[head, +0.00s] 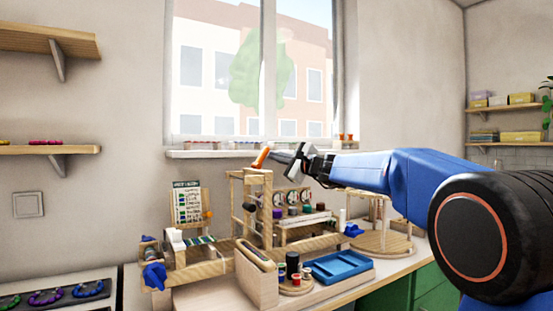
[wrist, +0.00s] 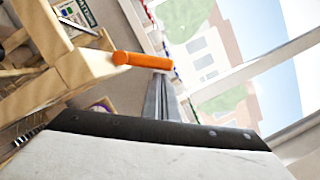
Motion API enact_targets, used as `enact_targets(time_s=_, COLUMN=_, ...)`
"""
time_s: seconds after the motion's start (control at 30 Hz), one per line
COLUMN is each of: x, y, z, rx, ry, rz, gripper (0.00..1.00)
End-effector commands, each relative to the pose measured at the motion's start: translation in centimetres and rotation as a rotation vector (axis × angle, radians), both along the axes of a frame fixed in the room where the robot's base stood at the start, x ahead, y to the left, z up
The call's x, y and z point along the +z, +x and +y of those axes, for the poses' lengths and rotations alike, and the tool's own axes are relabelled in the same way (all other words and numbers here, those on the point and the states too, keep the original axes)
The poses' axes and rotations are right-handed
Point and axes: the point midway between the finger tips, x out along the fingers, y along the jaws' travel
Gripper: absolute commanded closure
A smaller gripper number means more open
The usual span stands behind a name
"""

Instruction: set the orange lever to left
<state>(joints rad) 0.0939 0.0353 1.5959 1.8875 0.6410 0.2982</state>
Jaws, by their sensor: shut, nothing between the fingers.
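The orange lever (head: 262,156) stands on top of a wooden frame (head: 258,179) in the head view, and its upper end tilts to the right. In the wrist view the orange lever (wrist: 142,61) sticks out from the end of a wooden beam (wrist: 85,68). My gripper (head: 276,155) is shut and empty, with its fingertips close to the lever's right side. In the wrist view the shut fingers (wrist: 165,90) reach up to the lever's free end. I cannot tell whether they touch it.
Below the frame are spools (head: 306,209), a blue tray (head: 340,265) and a wooden box (head: 256,275) on the bench. A card stand (head: 187,203) is to the left. The window sill (head: 215,153) runs behind. The air above the frame is free.

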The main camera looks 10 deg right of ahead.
Motion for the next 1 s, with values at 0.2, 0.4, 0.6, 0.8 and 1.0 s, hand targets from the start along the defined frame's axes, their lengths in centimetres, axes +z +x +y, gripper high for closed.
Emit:
enact_targets(time_s=0.2, x=0.3, y=0.0, z=0.1, rx=0.0, ry=-0.042, rz=-0.014, gripper=1.0)
enact_targets(time_s=0.4, x=0.5, y=-0.1, z=0.2, rx=0.0, ry=-0.069, rz=-0.024, gripper=1.0)
enact_targets(time_s=0.6, x=0.9, y=-0.2, z=0.5, rx=0.0, ry=-0.132, rz=-0.044, gripper=1.0)
enact_targets(time_s=0.8, x=1.7, y=-0.4, z=1.2, rx=0.001, ry=-0.264, rz=-0.088, gripper=1.0)
enact_targets(time_s=1.0, x=2.6, y=-0.7, z=2.1, rx=0.001, ry=-0.446, rz=-0.146, gripper=1.0)
